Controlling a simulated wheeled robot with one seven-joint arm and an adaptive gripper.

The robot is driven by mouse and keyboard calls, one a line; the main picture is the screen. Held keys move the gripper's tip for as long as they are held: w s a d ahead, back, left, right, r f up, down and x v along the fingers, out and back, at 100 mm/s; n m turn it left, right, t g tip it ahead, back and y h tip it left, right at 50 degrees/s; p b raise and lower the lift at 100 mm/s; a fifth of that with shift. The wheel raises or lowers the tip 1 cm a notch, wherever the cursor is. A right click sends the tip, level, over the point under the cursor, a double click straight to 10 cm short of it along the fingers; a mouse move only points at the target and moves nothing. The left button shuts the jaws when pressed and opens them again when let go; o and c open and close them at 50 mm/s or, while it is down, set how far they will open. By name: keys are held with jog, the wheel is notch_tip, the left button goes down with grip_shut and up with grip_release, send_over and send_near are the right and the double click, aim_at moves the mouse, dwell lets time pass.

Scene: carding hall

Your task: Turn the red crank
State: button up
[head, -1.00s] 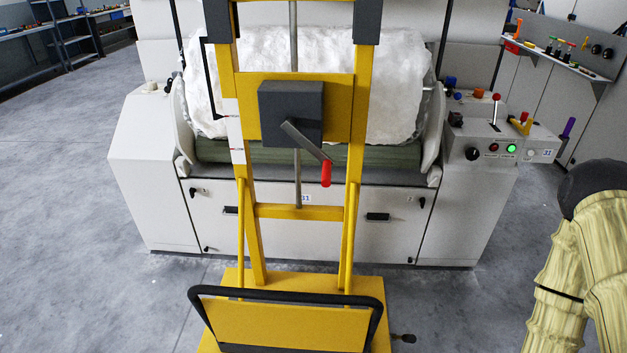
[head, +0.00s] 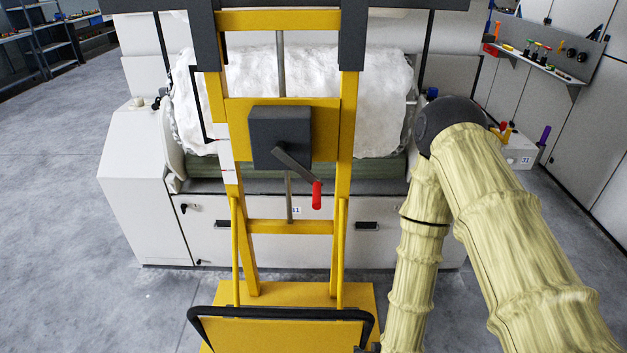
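The crank has a grey metal arm and a red handle (head: 317,195). Its arm slants down to the right from a dark grey box (head: 280,138) on the yellow lifting frame (head: 348,150). The red handle hangs at the lower end of the arm, with nothing touching it. My arm, in a pale yellow sleeve, is bent on the right side of the head view, to the right of the crank. My gripper is not visible; the forearm runs down toward the bottom edge.
A machine (head: 145,200) with a white fibre roll (head: 300,90) stands behind the frame. The frame's yellow base and black bar (head: 285,312) are in front. A wall shelf (head: 545,65) holds small items at right. Grey floor (head: 60,200) is clear at left.

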jog(key=w+a+r+t+p, duration=0.2)
jog(key=w+a+r+t, duration=0.5)
jog(key=w+r, duration=0.7)
jog(key=m+t+h+p, duration=0.1)
jog(key=m+t, duration=0.1)
jog(key=t, duration=0.2)
send_near(317, 194)
jog(key=shift+w+f, duration=0.3)
jog(key=shift+f, duration=0.65)
jog(key=shift+w+r, duration=0.25)
jog(key=w+p, duration=0.4)
jog(key=w, duration=0.5)
jog(key=shift+w+f, duration=0.1)
jog(key=shift+w, duration=0.6)
grip_shut()
